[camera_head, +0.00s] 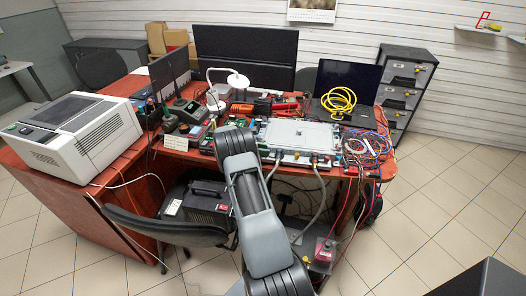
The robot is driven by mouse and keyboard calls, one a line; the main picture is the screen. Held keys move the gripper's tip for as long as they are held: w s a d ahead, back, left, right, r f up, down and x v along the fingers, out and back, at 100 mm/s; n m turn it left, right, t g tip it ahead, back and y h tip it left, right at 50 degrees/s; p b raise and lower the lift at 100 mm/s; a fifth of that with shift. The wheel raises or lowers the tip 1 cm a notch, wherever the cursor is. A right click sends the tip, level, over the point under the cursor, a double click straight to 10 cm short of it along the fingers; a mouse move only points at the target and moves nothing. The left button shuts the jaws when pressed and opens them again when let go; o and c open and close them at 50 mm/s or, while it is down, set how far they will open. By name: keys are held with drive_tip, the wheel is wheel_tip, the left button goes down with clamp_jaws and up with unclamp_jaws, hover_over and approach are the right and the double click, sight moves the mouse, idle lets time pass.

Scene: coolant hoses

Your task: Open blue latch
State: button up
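A pale grey flat unit (299,134) lies on the red-brown desk, right of my arm. Small fittings, some yellowish and reddish, line its front edge, and grey hoses (322,190) hang down from there. The fittings are too small to pick out a blue latch. My arm reaches from the bottom middle up to the desk's front edge, left of the unit. My gripper cannot be seen; the arm's own links may hide it.
A white printer-like machine (78,131) stands at the left. A white lamp (237,80), a coiled yellow cable (339,101) and tangled wires (367,146) crowd the desk. A chair (166,228) stands in front. Tiled floor at right is mostly clear.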

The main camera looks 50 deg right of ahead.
drive_tip(key=shift+r, duration=0.15)
drive_tip(key=n+t+p, duration=0.1)
drive_tip(key=n+t+h+p, duration=0.1)
drive_tip(key=shift+s+r+p, duration=0.2)
drive_tip(key=shift+r+p, duration=0.05)
drive_tip(key=shift+p, duration=0.1)
drive_tip(key=n+t+p, duration=0.1)
drive_tip(key=n+t+h+p, duration=0.1)
drive_tip(key=shift+s+a+t, duration=0.15)
drive_tip(key=shift+s+t, duration=0.05)
drive_tip(key=shift+t, duration=0.2)
drive_tip(key=f+b+v, duration=0.1)
drive_tip(key=b+v, duration=0.1)
drive_tip(key=v, duration=1.2)
drive_tip(key=s+a+r+m+t+y, duration=0.1)
drive_tip(key=s+a+r+m+y, duration=0.2)
drive_tip(key=s+a+r+m, duration=0.1)
drive_tip(key=s+a+r+m+t+y+p, duration=0.1)
drive_tip(key=s+a+r+m+y, duration=0.3)
drive_tip(key=a+r, duration=0.4)
drive_tip(key=shift+s+a+m+y, duration=0.3)
drive_tip(key=shift+s+a+m, duration=0.3)
drive_tip(key=shift+s+a, duration=0.7)
